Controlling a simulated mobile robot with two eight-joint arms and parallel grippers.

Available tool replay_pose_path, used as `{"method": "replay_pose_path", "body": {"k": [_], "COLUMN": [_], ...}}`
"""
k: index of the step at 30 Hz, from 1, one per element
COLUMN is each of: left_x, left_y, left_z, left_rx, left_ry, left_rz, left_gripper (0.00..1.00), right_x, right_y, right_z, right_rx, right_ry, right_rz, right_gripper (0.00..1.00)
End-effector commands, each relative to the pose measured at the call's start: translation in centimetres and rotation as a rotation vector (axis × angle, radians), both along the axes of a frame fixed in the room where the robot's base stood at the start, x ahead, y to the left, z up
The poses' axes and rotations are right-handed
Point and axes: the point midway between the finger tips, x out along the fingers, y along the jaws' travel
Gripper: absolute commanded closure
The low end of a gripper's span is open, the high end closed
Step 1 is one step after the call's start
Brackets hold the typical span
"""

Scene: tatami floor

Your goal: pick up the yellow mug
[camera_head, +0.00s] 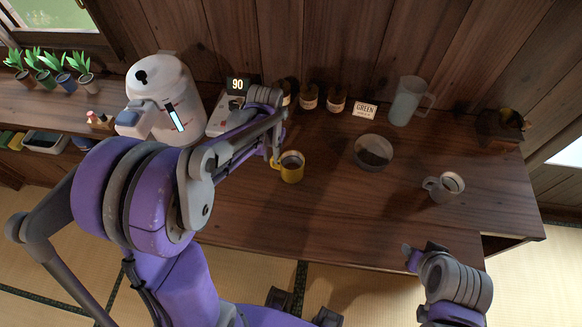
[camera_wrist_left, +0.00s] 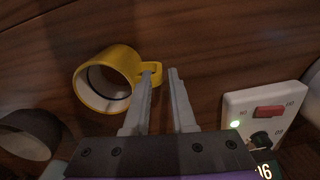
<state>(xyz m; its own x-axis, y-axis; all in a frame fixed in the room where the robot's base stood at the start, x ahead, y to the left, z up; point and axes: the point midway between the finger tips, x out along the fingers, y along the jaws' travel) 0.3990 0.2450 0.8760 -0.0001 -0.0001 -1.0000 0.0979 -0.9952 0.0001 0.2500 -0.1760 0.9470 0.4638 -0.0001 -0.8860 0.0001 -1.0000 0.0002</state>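The yellow mug (camera_head: 291,174) stands upright on the dark wooden table, its handle on the left side in the head view. My left gripper (camera_head: 276,158) is at that handle side. In the left wrist view the mug (camera_wrist_left: 117,64) is at upper left with its handle toward the fingers. My left gripper (camera_wrist_left: 162,72) is open there, a gap between its fingers. The left fingertip overlaps the handle; I cannot tell whether they touch. My right gripper (camera_head: 422,250) is at the table's front edge, and its opening is unclear.
A grey bowl (camera_head: 372,153) and a grey mug (camera_head: 446,186) stand to the right. A white kettle-like container (camera_head: 170,95), a scale-like device (camera_head: 221,119), jars (camera_head: 309,97), a sign (camera_head: 364,110) and a pitcher (camera_head: 407,101) line the back. Table in front of the yellow mug is clear.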

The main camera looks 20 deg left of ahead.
Motion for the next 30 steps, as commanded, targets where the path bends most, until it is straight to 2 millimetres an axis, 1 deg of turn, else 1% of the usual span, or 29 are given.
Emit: {"method": "replay_pose_path", "body": {"k": [1,4,11,12,14,15,16,30], "left_x": [0.03,-0.01,0.00,0.00,0.00,0.00,0.00,0.00], "left_y": [-0.02,-0.03,-0.04,-0.04,-0.04,-0.04,-0.04,-0.04], "left_z": [-0.77,-1.52,-1.64,-1.64,-1.63,-1.63,-1.63,-1.60], "left_rx": [0.000,0.000,0.000,0.000,0.000,0.000,0.000,0.000], "left_ry": [0.000,0.000,0.000,0.000,0.000,0.000,0.000,0.000], "left_rz": [0.000,0.000,0.000,0.000,0.000,0.000,0.000,0.000], "left_gripper": [0.76,0.76,0.76,0.80,0.91,0.98,1.00,1.00], "right_x": [-0.04,-0.06,-0.06,-0.06,-0.06,-0.06,-0.06,-0.06], "right_y": [0.00,0.00,0.00,0.00,0.00,0.00,0.00,0.00], "right_z": [-0.11,-0.17,-0.15,-0.15,-0.15,-0.15,-0.15,-0.15], "right_rx": [0.000,0.000,0.000,0.000,0.000,0.000,0.000,0.000], "right_ry": [0.001,0.001,0.001,0.001,0.001,0.001,0.001,0.001], "right_rz": [0.000,0.000,0.000,0.000,0.000,0.000,0.000,0.000], "right_gripper": [0.58,0.58,0.58,0.58,0.58,0.58,0.58,0.58]}}
